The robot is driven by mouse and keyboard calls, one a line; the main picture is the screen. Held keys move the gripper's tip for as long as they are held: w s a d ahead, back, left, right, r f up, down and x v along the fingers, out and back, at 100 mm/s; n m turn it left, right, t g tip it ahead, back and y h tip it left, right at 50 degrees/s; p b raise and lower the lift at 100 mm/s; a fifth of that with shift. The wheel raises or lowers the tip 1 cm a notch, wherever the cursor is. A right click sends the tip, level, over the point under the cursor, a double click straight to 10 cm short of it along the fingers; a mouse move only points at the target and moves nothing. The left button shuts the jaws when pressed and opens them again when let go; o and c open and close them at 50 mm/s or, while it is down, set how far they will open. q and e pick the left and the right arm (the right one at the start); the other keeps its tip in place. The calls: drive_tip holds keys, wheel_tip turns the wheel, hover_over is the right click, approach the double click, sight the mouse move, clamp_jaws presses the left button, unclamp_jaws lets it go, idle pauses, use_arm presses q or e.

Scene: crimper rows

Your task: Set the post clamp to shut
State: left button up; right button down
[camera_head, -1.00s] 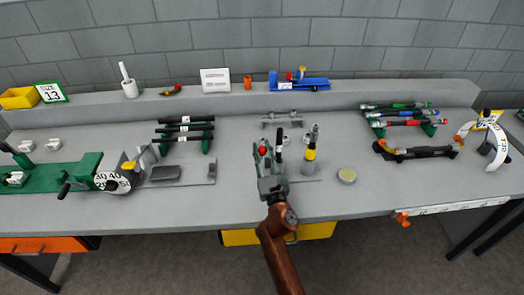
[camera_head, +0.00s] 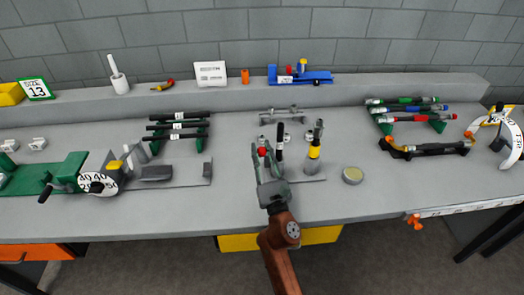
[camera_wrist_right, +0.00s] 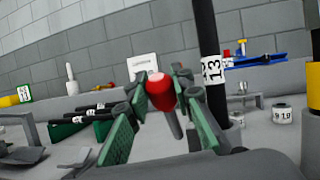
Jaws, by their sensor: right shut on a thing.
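The post clamp stands at the middle of the bench, with a red ball knob (camera_head: 264,152) on its lever. A black post (camera_head: 280,140) with a white label rises just right of the knob. In the right wrist view the post (camera_wrist_right: 205,35) carries a label reading 13. My right gripper (camera_head: 265,160) is shut on the red knob; the wrist view shows the knob (camera_wrist_right: 160,90) between the green fingers (camera_wrist_right: 158,105). The lever slants down from the knob. The clamp's jaw and base are largely hidden by my gripper. My left gripper is out of view.
A yellow-banded tool (camera_head: 314,152) stands close right of the post, with a round tin (camera_head: 352,175) beyond it. A rack of black bars (camera_head: 178,132) is to the left and a rack of coloured tools (camera_head: 410,113) to the right.

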drive_tip(key=c, duration=2)
unclamp_jaws()
drive_tip(key=shift+o, duration=0.2)
drive_tip(key=shift+s, duration=0.1)
drive_tip(key=v, duration=1.2)
drive_tip(key=shift+f, duration=0.1)
drive_tip(key=shift+c, duration=0.6)
